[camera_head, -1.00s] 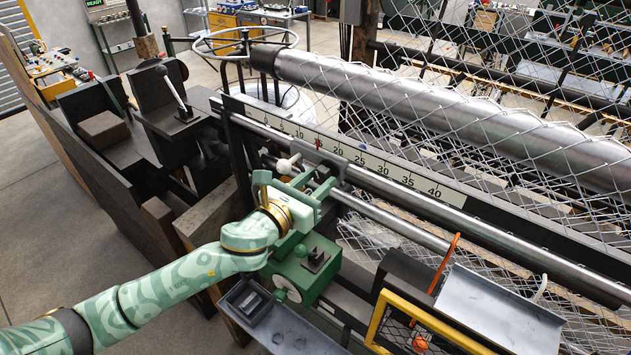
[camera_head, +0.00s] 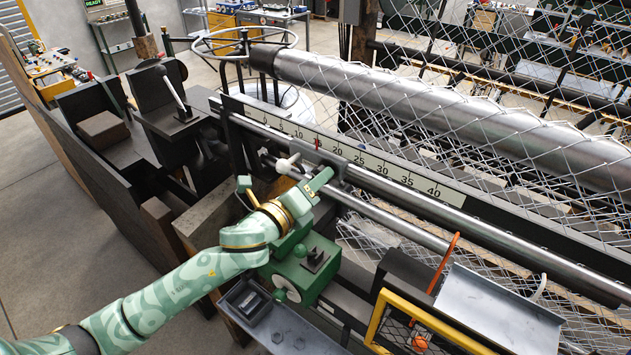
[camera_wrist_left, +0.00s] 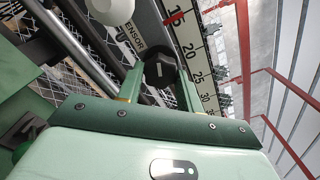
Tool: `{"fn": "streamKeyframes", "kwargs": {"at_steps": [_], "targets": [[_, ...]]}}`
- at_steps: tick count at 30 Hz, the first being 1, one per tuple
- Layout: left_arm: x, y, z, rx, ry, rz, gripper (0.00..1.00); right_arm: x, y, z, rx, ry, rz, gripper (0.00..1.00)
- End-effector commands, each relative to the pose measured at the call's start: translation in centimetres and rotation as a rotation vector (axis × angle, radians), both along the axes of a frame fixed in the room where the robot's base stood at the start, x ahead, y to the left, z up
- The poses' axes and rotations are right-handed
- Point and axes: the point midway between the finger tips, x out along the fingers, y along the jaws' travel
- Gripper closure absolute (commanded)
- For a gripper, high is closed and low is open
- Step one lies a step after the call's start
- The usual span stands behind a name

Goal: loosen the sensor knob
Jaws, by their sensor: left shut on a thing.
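The sensor knob (camera_wrist_left: 160,70) is black with a pale line on its face and shows between my fingers in the left wrist view. A label reading "ENSOR" (camera_wrist_left: 131,38) is partly visible beside it. My left gripper (camera_head: 318,182) is at the carriage on the rail in the head view, with its green body turned over the knob and hiding it there. In the left wrist view its two green fingers (camera_wrist_left: 158,80) stand on either side of the knob, shut on it. My right gripper is in neither view.
A white ball handle (camera_head: 287,163) sticks out just beside my left gripper. A numbered scale (camera_head: 375,165) with a red pointer (camera_head: 318,143) runs behind it along the steel rail. A green block (camera_head: 303,268) stands below, and a yellow-framed guard (camera_head: 380,318) is at lower right.

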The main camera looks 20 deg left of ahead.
Motion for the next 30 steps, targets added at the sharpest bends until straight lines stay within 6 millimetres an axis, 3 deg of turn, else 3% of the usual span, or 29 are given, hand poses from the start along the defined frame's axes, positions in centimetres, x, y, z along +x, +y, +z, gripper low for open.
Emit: {"fn": "streamKeyframes", "kwargs": {"at_steps": [30], "targets": [[-0.01, 0.00, 0.16, -0.907, 0.329, 0.001, 0.87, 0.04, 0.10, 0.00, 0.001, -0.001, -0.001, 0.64]]}}
